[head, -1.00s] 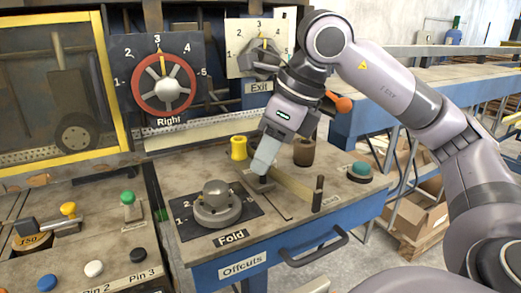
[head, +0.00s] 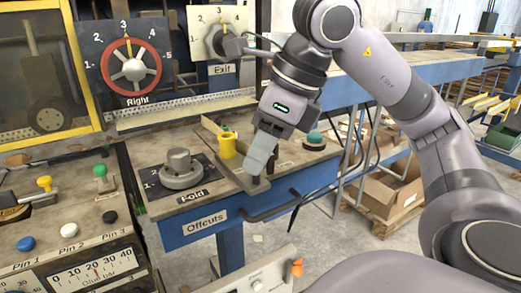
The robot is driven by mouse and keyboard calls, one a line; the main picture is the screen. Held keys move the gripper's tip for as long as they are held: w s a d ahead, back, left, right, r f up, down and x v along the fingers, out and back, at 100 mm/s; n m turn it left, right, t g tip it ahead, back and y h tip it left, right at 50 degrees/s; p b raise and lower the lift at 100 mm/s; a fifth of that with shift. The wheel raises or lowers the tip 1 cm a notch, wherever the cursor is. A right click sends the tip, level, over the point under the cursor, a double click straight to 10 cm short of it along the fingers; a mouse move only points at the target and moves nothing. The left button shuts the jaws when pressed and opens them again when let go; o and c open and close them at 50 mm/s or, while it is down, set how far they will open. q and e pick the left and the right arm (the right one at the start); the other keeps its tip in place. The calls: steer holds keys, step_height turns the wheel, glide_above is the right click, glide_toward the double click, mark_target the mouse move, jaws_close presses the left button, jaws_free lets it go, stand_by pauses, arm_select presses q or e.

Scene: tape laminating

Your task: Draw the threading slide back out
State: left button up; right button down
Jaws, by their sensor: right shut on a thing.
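The threading slide (head: 232,174) is a flat tan piece on the wooden bench top, running from the back towards the front edge above the Offcuts label. A yellow spool (head: 228,147) stands on or right beside it; I cannot tell which. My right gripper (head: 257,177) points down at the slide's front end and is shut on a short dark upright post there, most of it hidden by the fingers. The front end is at the bench's front edge. My left gripper is not in view.
The Fold knob (head: 181,170) stands just left of the slide. A dark post (head: 272,162) and a green button (head: 315,138) are to the right. A dark bar handle (head: 270,211) juts from the blue front below. The Right wheel (head: 134,69) is on the panel behind.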

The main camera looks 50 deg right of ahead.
steer(key=shift+s+a, duration=0.1)
steer(key=shift+s, duration=0.05)
steer(key=c, duration=1.1)
jaws_free()
steer(key=shift+o, duration=1)
steer(key=shift+s, duration=0.1)
steer(key=p+v, duration=0.1)
steer(key=v, duration=0.6)
steer(key=shift+p, duration=0.35)
steer(key=shift+s, duration=0.1)
